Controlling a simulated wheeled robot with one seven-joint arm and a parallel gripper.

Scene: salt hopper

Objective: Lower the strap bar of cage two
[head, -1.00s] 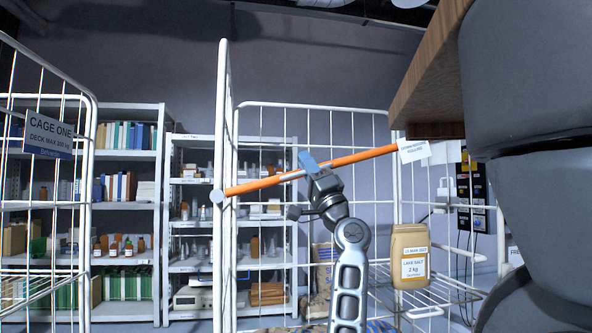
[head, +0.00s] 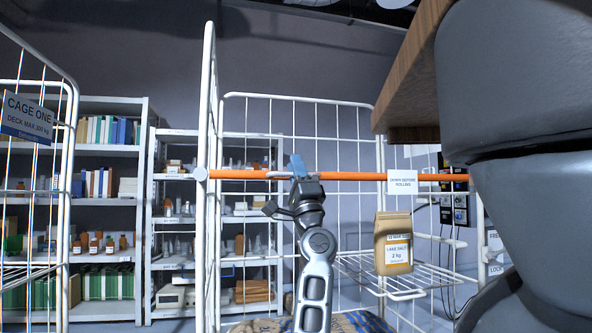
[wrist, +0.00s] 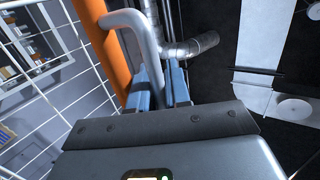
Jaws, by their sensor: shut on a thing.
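The orange strap bar (head: 350,176) lies almost level across the front of cage two (head: 207,95). Its left end meets a round pale pivot (head: 201,174) on the left post. A white tag reading "down before rolling" (head: 402,182) hangs near its right end; I cannot tell whether that end rests in anything. My gripper (head: 297,165) is at the bar's left half, shut on its pale bent handle. In the wrist view, the blue fingers of my gripper (wrist: 160,90) close around the handle (wrist: 148,45), beside the orange bar (wrist: 100,35).
A lake salt bag (head: 393,243) sits below the bar's right part, by a wire shelf (head: 400,275). Cage one (head: 65,190) stands at left. Stocked shelving (head: 145,215) is behind. A wooden board edge (head: 405,75) hangs at upper right.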

